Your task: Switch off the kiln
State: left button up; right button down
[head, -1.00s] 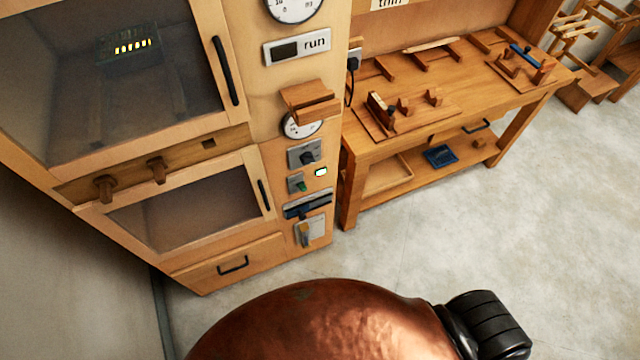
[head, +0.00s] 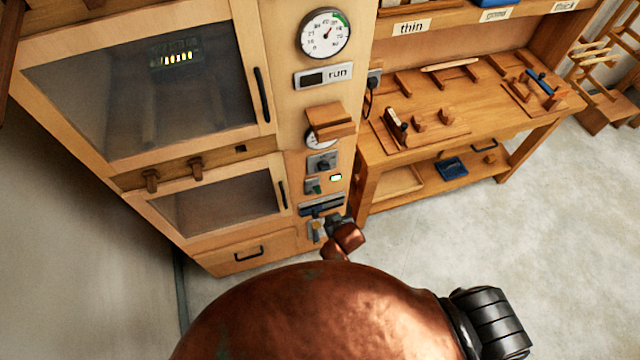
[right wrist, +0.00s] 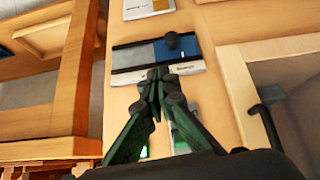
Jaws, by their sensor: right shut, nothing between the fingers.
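The kiln (head: 230,180) is a tall wooden cabinet with two glass doors at the left of the head view. Its side panel carries a "run" plate (head: 323,76), a dark knob (head: 322,163), a green switch (head: 312,186), a lit lamp (head: 336,178), a blue-and-black slider (head: 321,205) and a lower lever switch (head: 316,231). My right gripper (head: 336,223) is shut and empty by the lower panel, partly covering the lever switch. In the right wrist view its fingertips (right wrist: 157,74) are in front of the slider (right wrist: 158,54); contact cannot be told. My left gripper is out of view.
A round gauge (head: 325,34) is above the "run" plate, and a wooden block (head: 330,121) juts out over a lower dial. A workbench (head: 440,135) with wooden pieces and a blue tray stands to the right. Open floor (head: 520,240) lies in front of it.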

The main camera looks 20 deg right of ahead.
jog(key=w+a+r+m+t+p, duration=0.1)
jog(key=w+r, duration=0.1)
jog(key=r, duration=0.8)
jog(key=w+a+r+t+p, duration=0.1)
jog(key=r, duration=0.8)
send_over(318, 190)
jog(key=f, duration=0.6)
jog(key=shift+w+f, duration=0.4)
jog(key=shift+s+f, duration=0.4)
jog(key=shift+f, duration=0.2)
jog(key=shift+s+f, duration=0.35)
jog(key=shift+f, duration=0.2)
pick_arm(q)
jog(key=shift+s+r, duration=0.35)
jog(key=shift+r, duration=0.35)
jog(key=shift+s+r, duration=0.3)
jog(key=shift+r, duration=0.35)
pick_arm(e)
jog(key=shift+s+f, duration=0.35)
jog(key=shift+f, duration=0.2)
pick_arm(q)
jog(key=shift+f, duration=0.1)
